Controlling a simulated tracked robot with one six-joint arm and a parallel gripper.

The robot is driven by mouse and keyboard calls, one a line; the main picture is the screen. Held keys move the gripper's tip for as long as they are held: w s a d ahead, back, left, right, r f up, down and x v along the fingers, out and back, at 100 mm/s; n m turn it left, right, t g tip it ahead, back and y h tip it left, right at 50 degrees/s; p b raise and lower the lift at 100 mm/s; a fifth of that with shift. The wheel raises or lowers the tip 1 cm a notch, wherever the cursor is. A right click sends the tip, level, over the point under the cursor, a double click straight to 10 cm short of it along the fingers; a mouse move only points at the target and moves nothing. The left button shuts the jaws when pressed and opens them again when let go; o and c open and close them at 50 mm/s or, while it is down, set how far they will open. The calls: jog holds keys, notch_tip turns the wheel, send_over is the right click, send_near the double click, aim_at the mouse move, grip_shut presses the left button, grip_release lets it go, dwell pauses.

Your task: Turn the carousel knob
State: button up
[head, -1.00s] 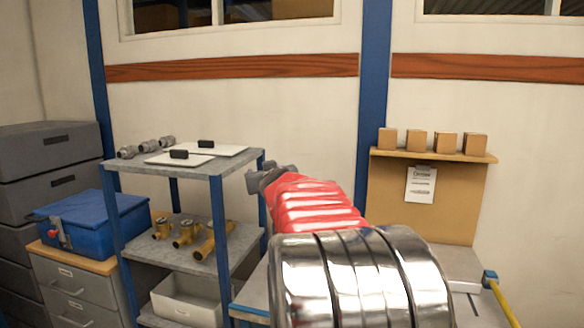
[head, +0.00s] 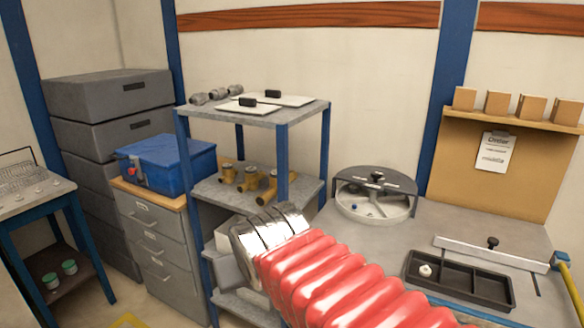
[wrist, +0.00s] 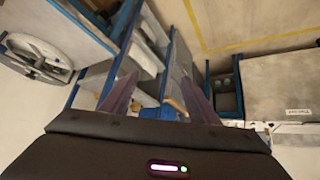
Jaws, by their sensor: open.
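The carousel (head: 372,207) is a round, light-grey tray with a dark half cover, on the grey workbench. Its black knob (head: 377,177) sits on top at the centre, with a small blue item inside the tray. In the wrist view the carousel (wrist: 38,50) shows at the upper left. My gripper is down and left of the carousel in the head view, by the shelf's lower part, its fingers mostly hidden there by my arm. In the wrist view my gripper (wrist: 157,98) is open, with nothing between its fingers, clear of the knob.
A blue-post shelf (head: 325,140) with brass fittings stands left of the carousel. A black compartment tray (head: 458,292) and a grey bar with a dark knob (head: 492,243) lie on the bench to the right. The bench between has free room.

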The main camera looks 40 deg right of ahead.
jog(key=s+a+f+n+g+y, duration=0.1)
jog(key=s+a+f+g+y, duration=0.1)
jog(key=s+a+f, duration=0.3)
jog(key=s+a, duration=0.1)
jog(key=s, duration=0.2)
jog(key=shift+s+f+n, duration=0.35)
jog(key=shift+s+n, duration=0.05)
jog(key=shift+c, duration=0.3)
